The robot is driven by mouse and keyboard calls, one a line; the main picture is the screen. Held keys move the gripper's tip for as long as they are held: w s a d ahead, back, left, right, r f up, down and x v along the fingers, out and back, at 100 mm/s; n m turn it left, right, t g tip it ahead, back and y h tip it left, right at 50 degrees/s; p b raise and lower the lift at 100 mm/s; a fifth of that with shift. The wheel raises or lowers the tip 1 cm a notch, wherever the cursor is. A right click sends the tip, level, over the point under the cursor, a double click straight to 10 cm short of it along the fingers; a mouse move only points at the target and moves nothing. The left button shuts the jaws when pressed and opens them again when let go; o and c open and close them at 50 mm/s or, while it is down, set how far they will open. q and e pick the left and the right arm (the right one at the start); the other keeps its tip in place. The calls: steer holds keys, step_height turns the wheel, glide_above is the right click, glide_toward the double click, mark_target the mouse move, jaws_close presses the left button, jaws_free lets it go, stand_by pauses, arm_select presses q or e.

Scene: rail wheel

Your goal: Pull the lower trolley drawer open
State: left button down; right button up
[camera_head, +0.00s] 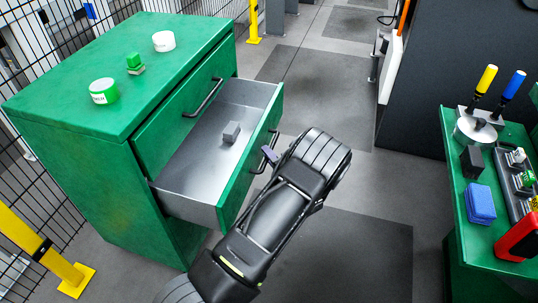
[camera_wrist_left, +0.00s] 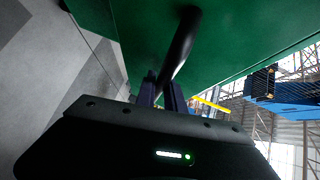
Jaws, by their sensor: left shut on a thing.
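The green trolley (camera_head: 75,185) stands at the left. Its lower drawer (camera_head: 185,187) is pulled well out, with a grey inside and a small grey block (camera_head: 231,132) lying in it. The upper drawer (camera_head: 180,125) is closed. My left gripper (camera_head: 269,157) is at the lower drawer's front, shut on its dark bar handle. In the left wrist view the handle (camera_wrist_left: 183,42) runs down between the two fingers (camera_wrist_left: 160,92). My arm hides part of the drawer front. My right gripper is in neither view.
On the trolley top are a green-and-white round container (camera_head: 103,91), a small green item (camera_head: 134,62) and a white round one (camera_head: 164,41). A green bench (camera_head: 460,225) with tools and a blue block (camera_head: 480,204) stands at right. Floor between is clear.

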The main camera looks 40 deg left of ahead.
arm_select(q)
steer(key=shift+d, duration=0.1)
steer(key=c, duration=1.7)
jaws_free()
steer(key=p+v, duration=0.1)
steer(key=v, duration=0.6)
steer(key=shift+s+d, duration=0.2)
steer(key=shift+d, duration=0.15)
steer(key=shift+r, duration=0.1)
